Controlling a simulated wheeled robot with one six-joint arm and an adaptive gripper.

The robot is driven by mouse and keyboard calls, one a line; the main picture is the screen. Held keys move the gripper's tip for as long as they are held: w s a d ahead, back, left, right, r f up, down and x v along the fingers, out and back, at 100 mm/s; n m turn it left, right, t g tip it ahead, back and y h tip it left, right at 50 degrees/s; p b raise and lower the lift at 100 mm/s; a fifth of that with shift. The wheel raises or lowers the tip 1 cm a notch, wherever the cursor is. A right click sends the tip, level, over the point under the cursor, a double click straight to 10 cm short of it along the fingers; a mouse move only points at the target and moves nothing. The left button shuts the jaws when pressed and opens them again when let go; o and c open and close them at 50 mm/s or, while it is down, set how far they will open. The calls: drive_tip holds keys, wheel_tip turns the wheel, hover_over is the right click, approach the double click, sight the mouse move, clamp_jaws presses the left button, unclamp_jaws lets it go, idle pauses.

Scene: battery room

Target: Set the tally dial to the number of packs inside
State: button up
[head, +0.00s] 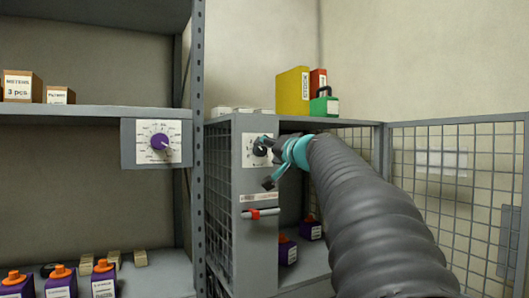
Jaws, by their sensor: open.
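A dial with a dark knob (260,148) on a white plate is on the grey front panel of a wire cage cabinet (246,125). My gripper (266,162) is open at this dial and partly covers the plate. I cannot tell whether its fingers touch the knob. Inside the cage, two purple packs with orange-red tops show: a nearer pack (288,251) and a farther pack (311,229). My arm hides much of the inside. Another dial with a purple knob (160,141) is on a panel at the left shelf. The dial markings are too small to read.
The cage door (455,180) stands open at right. A red-ended lever (262,213) is below the dark knob. Yellow (292,92) and red binders and a green case (324,104) stand on top. Purple packs (60,282) and small boxes occupy the lower left shelf (165,275).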

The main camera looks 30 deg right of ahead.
drive_tip(key=s, duration=0.8)
drive_tip(key=shift+s+d, duration=0.15)
drive_tip(key=shift+s, duration=0.05)
drive_tip(key=s+a+f+g, duration=0.2)
drive_tip(key=f, duration=0.6)
drive_tip(key=s+a+f+g+p, duration=0.1)
drive_tip(key=s+f+g, duration=0.15)
drive_tip(key=f, duration=0.45)
drive_tip(key=s+a+f+g, duration=0.1)
drive_tip(key=a+f+g, duration=0.15)
drive_tip(key=f, duration=0.55)
drive_tip(key=s+a+f+n+g+p, duration=0.2)
drive_tip(key=s+a+f+n, duration=0.2)
drive_tip(key=s, duration=0.6)
drive_tip(key=s+a+f+n+g+p, duration=0.3)
drive_tip(key=s+a+f+n, duration=0.1)
drive_tip(key=s+a+f, duration=0.5)
drive_tip(key=shift+s+a+h+p, duration=0.35)
drive_tip(key=shift+s+a, duration=0.15)
drive_tip(key=shift+a, duration=0.15)
